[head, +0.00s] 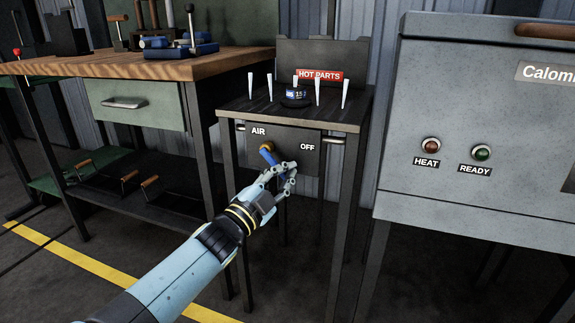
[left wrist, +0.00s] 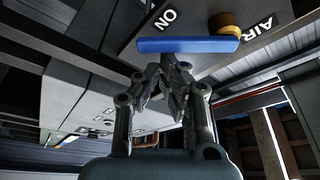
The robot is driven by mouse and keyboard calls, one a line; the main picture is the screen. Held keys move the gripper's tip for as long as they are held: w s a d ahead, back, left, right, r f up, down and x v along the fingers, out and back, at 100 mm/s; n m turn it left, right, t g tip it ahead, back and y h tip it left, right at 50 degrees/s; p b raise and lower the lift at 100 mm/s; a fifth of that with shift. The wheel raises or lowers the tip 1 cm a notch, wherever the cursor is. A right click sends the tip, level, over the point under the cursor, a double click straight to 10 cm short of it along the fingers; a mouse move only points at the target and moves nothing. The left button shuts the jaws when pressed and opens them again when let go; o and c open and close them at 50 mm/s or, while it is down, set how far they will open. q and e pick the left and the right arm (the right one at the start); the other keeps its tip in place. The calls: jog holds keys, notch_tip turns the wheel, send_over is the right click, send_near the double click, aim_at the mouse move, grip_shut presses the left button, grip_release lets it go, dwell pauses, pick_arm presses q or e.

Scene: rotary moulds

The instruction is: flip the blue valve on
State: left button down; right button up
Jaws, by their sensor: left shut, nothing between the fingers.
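The blue valve (head: 270,156) is a blue lever on a brass pivot, mounted on the grey panel below the small table top. In the head view it slants down and right from the pivot, below the words AIR and OFF. In the left wrist view the blue lever (left wrist: 187,45) lies across the top, with the word ON beside it. My left gripper (head: 290,168) is shut and empty at the lever's lower end, and partly covers it. Its fingertips (left wrist: 172,60) are right by the lever; I cannot tell if they touch. My right gripper is not in view.
The table top (head: 345,122) above the panel holds several white cones, a small dark round gauge (head: 295,96) and a red HOT PARTS sign (head: 320,76). A grey machine (head: 480,120) stands to the right. A wooden-topped bench (head: 90,66) stands to the left.

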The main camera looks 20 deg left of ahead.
aim_at(283, 177)
pick_arm(q)
jog(key=m, duration=0.2)
jog(key=a+f+m+g+p, duration=0.1)
jog(key=m, duration=0.1)
jog(key=a+f+m+g, duration=0.1)
jog(key=m, duration=0.1)
jog(key=shift+f+h, duration=0.1)
jog(key=shift+h, duration=0.3)
jog(key=m, duration=0.1)
jog(key=a+f+m+g+p, duration=0.1)
jog(key=shift+a+m, duration=0.2)
jog(key=shift+m, duration=0.1)
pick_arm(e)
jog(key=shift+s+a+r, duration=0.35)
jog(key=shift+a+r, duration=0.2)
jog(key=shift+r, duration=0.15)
pick_arm(q)
jog(key=shift+a, duration=0.1)
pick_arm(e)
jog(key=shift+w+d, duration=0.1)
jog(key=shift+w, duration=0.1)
